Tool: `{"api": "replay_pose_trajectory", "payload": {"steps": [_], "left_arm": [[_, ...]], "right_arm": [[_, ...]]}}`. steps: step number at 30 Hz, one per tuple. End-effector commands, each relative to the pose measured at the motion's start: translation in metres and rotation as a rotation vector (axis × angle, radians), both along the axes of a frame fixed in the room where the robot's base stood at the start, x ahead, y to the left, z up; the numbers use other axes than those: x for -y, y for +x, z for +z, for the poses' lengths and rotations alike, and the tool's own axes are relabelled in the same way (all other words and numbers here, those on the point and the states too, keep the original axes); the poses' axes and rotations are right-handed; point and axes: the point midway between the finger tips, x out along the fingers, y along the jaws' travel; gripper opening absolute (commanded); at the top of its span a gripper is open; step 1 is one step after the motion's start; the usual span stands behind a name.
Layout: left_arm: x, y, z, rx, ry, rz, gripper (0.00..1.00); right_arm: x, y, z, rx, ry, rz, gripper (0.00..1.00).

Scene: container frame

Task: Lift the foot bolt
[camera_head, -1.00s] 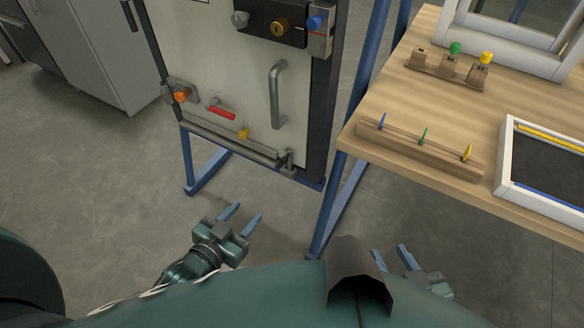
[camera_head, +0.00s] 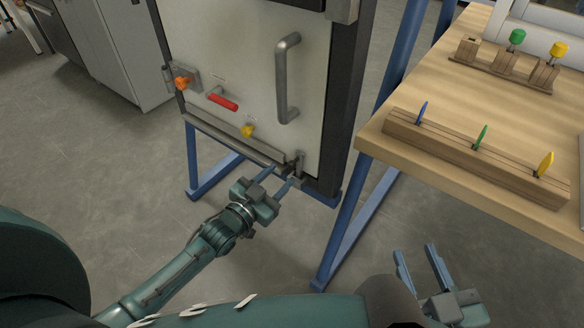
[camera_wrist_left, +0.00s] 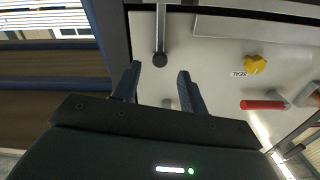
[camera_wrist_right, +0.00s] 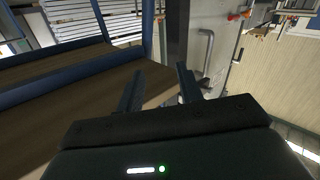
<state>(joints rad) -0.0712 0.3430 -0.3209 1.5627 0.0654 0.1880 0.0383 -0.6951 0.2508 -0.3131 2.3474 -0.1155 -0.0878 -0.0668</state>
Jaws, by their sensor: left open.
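The foot bolt (camera_head: 299,160) is a small grey upright rod at the lower right corner of the pale door panel (camera_head: 245,60). In the left wrist view a grey rod with a dark round end (camera_wrist_left: 160,59), apparently this bolt, lies just beyond and between my fingertips. My left gripper (camera_head: 282,174) is open, just below and left of the bolt. It also shows in the left wrist view (camera_wrist_left: 160,70), with nothing held. Whether a finger touches the bolt I cannot tell. My right gripper (camera_head: 416,250) is open and empty, low at the right, away from the door.
The door carries a grey handle (camera_head: 283,80), a red lever (camera_head: 223,102), a yellow knob (camera_head: 248,131) and an orange knob (camera_head: 182,83). Blue frame legs (camera_head: 340,225) stand beside it. A wooden table (camera_head: 420,150) with a slotted block (camera_head: 455,150) is at the right.

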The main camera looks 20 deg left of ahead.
Motion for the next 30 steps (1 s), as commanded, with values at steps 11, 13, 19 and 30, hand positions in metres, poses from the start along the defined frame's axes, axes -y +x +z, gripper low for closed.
{"api": "replay_pose_trajectory", "payload": {"steps": [11,13,19,30], "left_arm": [[0.019,0.051,-0.001,-0.001,-0.001,-0.001,0.43],[0.02,0.054,-0.001,-0.001,-0.001,0.0,0.43],[0.021,0.055,0.0,-0.001,-0.001,-0.001,0.43],[0.021,0.055,0.0,-0.001,0.0,-0.001,0.2]], "right_arm": [[-0.007,-0.002,-0.001,0.114,0.009,0.033,0.36],[-0.007,-0.002,0.0,0.123,0.011,0.036,0.36],[-0.008,-0.002,0.001,0.127,0.012,0.036,0.36],[-0.007,-0.002,0.001,0.127,0.012,0.036,0.36]]}}
